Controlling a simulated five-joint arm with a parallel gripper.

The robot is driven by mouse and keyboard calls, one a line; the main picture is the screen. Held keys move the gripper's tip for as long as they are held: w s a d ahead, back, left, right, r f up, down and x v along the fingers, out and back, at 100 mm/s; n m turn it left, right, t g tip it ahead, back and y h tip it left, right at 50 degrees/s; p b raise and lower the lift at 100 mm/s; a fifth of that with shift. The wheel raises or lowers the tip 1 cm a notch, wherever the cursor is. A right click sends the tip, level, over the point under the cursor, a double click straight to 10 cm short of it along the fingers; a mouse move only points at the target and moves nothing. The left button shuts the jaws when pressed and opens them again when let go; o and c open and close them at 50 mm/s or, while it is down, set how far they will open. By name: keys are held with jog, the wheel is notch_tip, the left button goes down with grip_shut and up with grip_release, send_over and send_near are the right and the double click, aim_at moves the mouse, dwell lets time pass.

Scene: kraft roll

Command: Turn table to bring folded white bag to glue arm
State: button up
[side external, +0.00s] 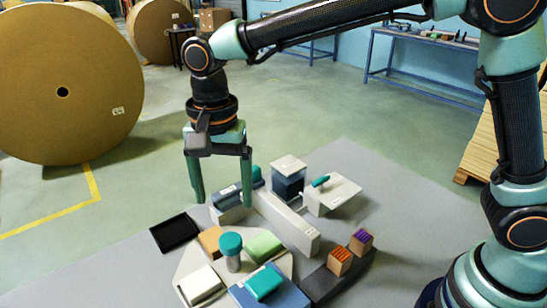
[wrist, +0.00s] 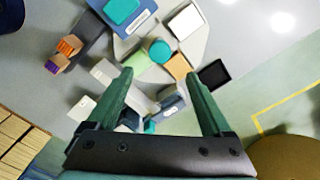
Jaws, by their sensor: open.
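The turntable is a pale grey plate (side external: 188,262) with an upright teal-capped post (side external: 231,250) on it; the cap also shows in the wrist view (wrist: 160,50). A white block (side external: 200,284), probably the folded white bag, lies on the plate's near left part; it is at the top in the wrist view (wrist: 186,20). A tan block (side external: 210,241) and a green block (side external: 263,246) share the plate. A long white beam (side external: 290,222), possibly the glue arm, lies behind them. My gripper (side external: 222,203) is open and empty, pointing down above and behind the post.
A blue pad with a teal block (side external: 268,285) sits at the front. A black tray (side external: 175,233) is at the left. Orange (side external: 340,261) and purple (side external: 361,243) topped blocks stand right.

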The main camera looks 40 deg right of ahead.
aim_at(230, 239)
notch_tip(230, 239, down, 11)
jog(key=shift+r, duration=0.2)
dwell(0.3)
grip_shut()
